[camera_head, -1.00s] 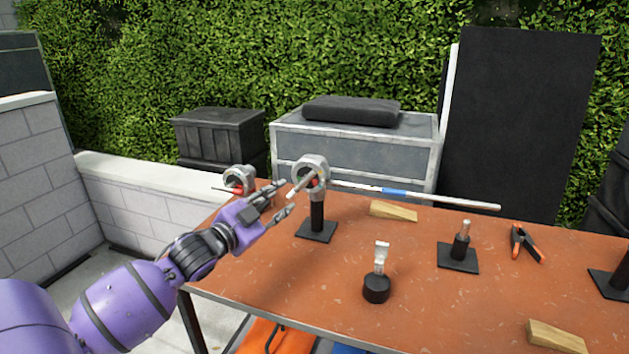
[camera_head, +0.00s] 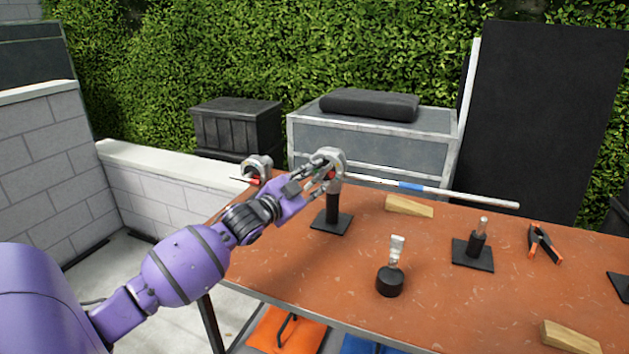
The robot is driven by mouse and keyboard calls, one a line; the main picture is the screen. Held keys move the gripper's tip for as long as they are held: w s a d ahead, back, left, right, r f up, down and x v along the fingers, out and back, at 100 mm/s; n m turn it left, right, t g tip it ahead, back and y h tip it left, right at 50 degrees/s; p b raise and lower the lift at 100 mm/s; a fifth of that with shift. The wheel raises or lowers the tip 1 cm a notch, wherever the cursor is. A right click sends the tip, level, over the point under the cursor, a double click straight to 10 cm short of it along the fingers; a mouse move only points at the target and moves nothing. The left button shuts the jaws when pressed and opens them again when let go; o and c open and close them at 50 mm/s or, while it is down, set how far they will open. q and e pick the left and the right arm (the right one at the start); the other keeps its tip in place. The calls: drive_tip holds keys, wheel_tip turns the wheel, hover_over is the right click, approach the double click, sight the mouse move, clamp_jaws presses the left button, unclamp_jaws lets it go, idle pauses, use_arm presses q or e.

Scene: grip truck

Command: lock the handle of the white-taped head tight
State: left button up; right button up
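A silver grip head (camera_head: 338,160) with a red spot on its near side stands on a black post with a square base at the table's back left. A long pale rod (camera_head: 460,194) with a blue band runs right from it. A second silver head (camera_head: 262,165) with a red handle is behind, further left. I cannot make out clear white tape on either head. My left gripper (camera_head: 325,172) is at the near side of the standing head, its fingers overlapping the handle area. Whether they close on the handle is hidden. My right gripper is not in view.
On the orange-brown table (camera_head: 300,285) are a black puck with a silver piece (camera_head: 390,281), a pin on a square base (camera_head: 474,252), an orange-tipped clamp (camera_head: 543,243) and wooden wedges (camera_head: 409,206) (camera_head: 569,337). The table's front middle is mostly clear.

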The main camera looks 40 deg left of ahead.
use_arm(q)
clamp_jaws()
drive_tip(key=shift+r+m+g+p, duration=0.15)
drive_tip(key=shift+r+m+p, duration=0.1)
drive_tip(key=shift+m+p, duration=0.45)
drive_tip(key=shift+r+m+g+p, duration=0.15)
drive_tip(key=shift+r+m+p, duration=0.05)
drive_tip(key=shift+m+p, duration=0.5)
drive_tip(key=shift+a+m+p, duration=0.1)
drive_tip(key=shift+m+p, duration=0.2)
drive_tip(key=shift+p, duration=0.1)
drive_tip(key=shift+r+m+g+p, duration=0.1)
drive_tip(key=shift+m+g+p, duration=0.2)
drive_tip(key=shift+m+p, duration=0.25)
drive_tip(key=shift+s+m+y+p, duration=0.1)
drive_tip(key=shift+m+y+p, duration=0.3)
drive_tip(key=shift+m, duration=0.45)
drive_tip(key=shift+m+g+p, duration=0.3)
drive_tip(key=shift+m+p, duration=0.05)
drive_tip(key=shift+m, duration=0.05)
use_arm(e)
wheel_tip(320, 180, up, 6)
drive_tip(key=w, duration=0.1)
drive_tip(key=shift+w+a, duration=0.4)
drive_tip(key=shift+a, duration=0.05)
use_arm(q)
drive_tip(key=shift+f, duration=0.3)
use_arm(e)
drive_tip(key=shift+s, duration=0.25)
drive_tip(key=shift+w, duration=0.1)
